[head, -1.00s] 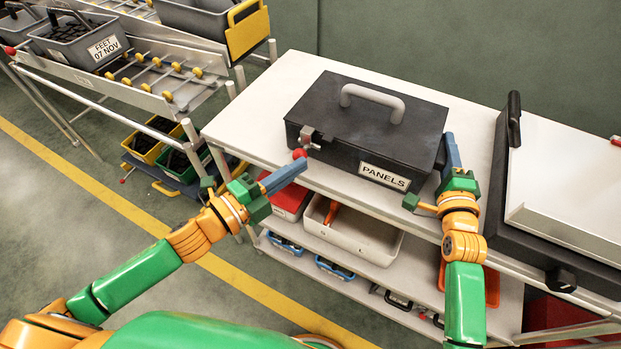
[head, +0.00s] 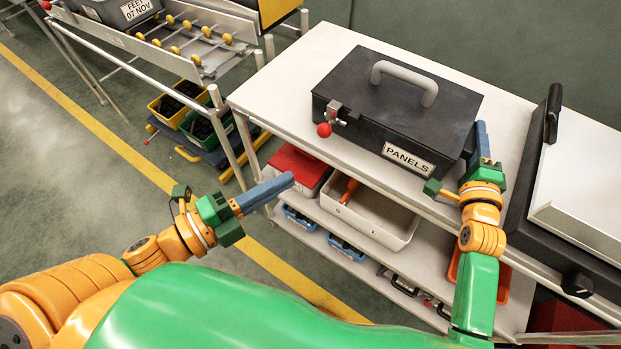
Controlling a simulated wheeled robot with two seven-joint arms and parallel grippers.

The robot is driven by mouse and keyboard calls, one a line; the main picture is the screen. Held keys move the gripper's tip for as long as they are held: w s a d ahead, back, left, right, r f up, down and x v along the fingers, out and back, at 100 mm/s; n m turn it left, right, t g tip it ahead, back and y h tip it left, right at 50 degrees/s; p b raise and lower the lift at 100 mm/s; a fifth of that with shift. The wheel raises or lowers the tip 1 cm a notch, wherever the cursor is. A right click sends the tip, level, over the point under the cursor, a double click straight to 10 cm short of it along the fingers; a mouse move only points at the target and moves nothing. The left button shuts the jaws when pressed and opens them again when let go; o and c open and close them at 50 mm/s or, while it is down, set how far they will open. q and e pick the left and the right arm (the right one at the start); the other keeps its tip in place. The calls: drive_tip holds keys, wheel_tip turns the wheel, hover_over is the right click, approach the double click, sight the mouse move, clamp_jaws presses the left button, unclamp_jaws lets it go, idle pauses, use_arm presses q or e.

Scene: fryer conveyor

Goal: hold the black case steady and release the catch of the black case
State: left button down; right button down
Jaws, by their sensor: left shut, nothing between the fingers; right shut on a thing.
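The black case (head: 392,112) labelled PANELS stands on the white table, its lid down and its grey handle (head: 405,82) upright. The catch (head: 333,116), a metal latch with a red ball knob (head: 324,130), is on the left end of its front. My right gripper (head: 482,140) is at the right end of the case, shut on its edge; the exact contact is partly hidden. My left gripper (head: 290,180) is shut and empty, below and left of the catch, apart from the case.
The white table (head: 290,85) has free room left of the case. A black machine with a white lid (head: 585,185) stands at the right. The lower shelf holds a red box (head: 298,166) and a white tray (head: 370,215). A roller rack (head: 190,45) is at the back left.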

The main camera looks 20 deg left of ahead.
idle(0.3)
drive_tip(key=c, duration=0.5)
unclamp_jaws()
